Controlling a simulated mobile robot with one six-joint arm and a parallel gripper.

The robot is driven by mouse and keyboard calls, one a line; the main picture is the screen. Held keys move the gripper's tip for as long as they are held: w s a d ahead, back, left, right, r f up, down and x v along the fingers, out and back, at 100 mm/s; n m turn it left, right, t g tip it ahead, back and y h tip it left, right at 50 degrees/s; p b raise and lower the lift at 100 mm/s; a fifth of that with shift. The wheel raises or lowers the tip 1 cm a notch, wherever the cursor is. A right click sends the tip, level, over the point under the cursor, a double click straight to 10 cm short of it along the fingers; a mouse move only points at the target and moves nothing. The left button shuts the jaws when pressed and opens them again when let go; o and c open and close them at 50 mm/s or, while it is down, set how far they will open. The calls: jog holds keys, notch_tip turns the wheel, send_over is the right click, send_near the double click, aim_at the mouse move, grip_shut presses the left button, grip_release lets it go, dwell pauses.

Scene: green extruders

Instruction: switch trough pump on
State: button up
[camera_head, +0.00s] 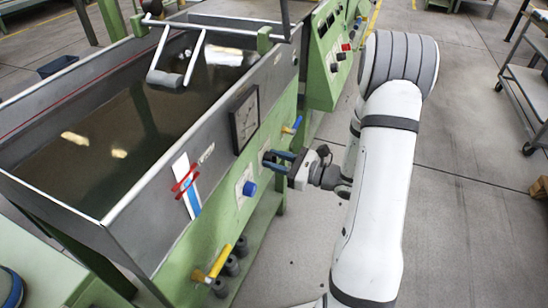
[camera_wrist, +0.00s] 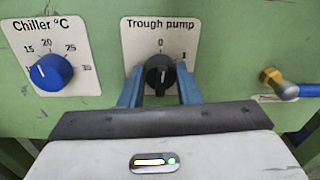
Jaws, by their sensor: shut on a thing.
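The trough pump switch (camera_wrist: 160,75) is a black rotary knob on a white plate marked 0 at the top and 1 at the upper right. Its grip looks roughly upright, toward the 0. My gripper (camera_wrist: 159,88) has its two blue fingers on either side of the knob and is shut on it. In the head view my gripper (camera_head: 277,160) reaches the green front panel from the right and hides the knob.
A blue chiller dial (camera_wrist: 51,71) is left of the switch. A brass valve with a blue handle (camera_wrist: 279,84) sticks out at right. The water-filled trough (camera_head: 130,130) lies behind the panel. A grey cart (camera_head: 525,85) stands far right, with open floor between.

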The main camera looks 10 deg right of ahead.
jog(key=m+p, duration=0.2)
jog(key=p, duration=0.1)
jog(key=shift+d+r, duration=0.15)
jog(key=shift+r, duration=0.2)
jog(key=shift+w+d+f+m+g+p, duration=0.1)
jog(key=shift+f+m+g+p, duration=0.05)
jog(key=shift+m+p, duration=2.2)
jog(key=shift+f+m+g+p, duration=0.1)
jog(key=shift+m+g+p, duration=0.05)
jog(key=shift+m+p, duration=2.15)
jog(key=shift+p, duration=0.3)
jog(key=o, duration=0.7)
jog(key=shift+o, duration=1.4)
